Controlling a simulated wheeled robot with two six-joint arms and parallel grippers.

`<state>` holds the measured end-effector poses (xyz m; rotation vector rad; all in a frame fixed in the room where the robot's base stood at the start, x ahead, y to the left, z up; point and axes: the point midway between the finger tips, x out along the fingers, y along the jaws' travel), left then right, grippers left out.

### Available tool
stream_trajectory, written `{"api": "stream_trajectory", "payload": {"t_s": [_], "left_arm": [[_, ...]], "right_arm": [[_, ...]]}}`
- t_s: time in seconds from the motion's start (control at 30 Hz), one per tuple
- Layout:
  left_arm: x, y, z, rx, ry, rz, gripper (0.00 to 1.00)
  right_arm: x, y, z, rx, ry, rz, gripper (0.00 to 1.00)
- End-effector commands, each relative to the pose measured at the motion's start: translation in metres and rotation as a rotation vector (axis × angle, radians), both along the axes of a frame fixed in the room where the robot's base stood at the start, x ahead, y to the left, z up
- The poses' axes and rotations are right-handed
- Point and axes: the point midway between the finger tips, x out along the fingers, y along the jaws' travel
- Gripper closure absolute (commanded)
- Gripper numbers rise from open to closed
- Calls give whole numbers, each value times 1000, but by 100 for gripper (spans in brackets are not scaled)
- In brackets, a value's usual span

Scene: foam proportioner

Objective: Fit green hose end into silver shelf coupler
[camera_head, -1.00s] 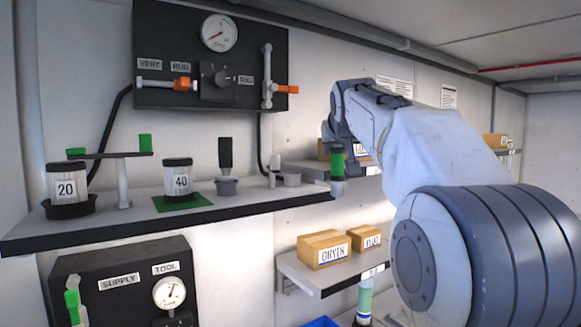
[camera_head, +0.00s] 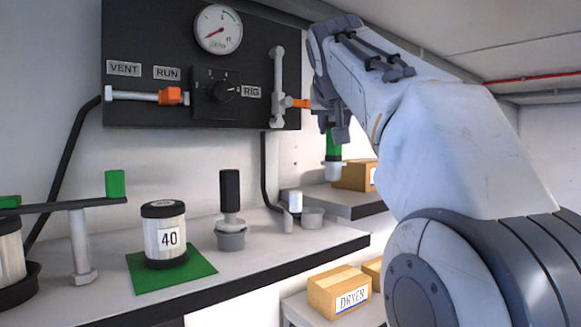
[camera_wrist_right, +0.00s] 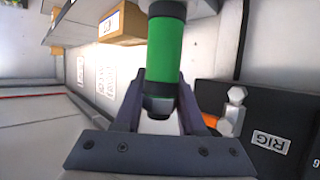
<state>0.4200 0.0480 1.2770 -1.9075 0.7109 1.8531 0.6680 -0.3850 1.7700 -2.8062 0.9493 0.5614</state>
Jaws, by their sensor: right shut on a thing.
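My right gripper (camera_head: 328,125) is shut on the green hose end (camera_head: 333,146), which hangs upright with its pale lower tip pointing down. In the right wrist view the fingers (camera_wrist_right: 160,92) clasp the green body (camera_wrist_right: 172,50) near a dark band. The hose end is in the air, near the right end of the grey shelf (camera_head: 225,275). Silver-grey fittings stand at that shelf end: a small upright cylinder (camera_head: 292,198) and a low round cup (camera_head: 312,217). I cannot tell for sure which is the coupler. The hose end is apart from both. My left gripper is not in view.
A black panel (camera_head: 150,40) with a gauge, orange-tipped fittings and a knob hangs above the shelf. A black-handled plug (camera_head: 230,190) stands in a grey cup. A "40" canister (camera_head: 164,236) stands on a green mat (camera_head: 200,268). A DRYER box (camera_head: 338,292) sits lower right.

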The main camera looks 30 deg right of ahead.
Motion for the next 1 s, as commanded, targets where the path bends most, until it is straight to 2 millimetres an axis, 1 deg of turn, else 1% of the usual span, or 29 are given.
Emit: {"api": "stream_trajectory", "payload": {"t_s": [0.03,0.1,0.2,0.3,0.47,0.6,0.7,0.8,1.0], "left_arm": [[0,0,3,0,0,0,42],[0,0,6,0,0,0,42],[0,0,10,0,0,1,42],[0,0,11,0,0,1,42],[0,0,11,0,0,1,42],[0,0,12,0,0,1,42],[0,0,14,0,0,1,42],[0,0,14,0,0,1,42],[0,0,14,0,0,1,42]], "right_arm": [[13,6,-7,-1,5,7,100],[26,9,-14,0,4,7,100],[41,14,-23,-1,2,4,100],[50,17,-29,-1,-1,4,100],[53,18,-39,-2,-1,4,100],[52,19,-57,-2,1,5,100],[52,19,-66,-2,0,5,100],[53,19,-71,-2,-2,5,100],[53,18,-71,-1,-3,5,100]]}}
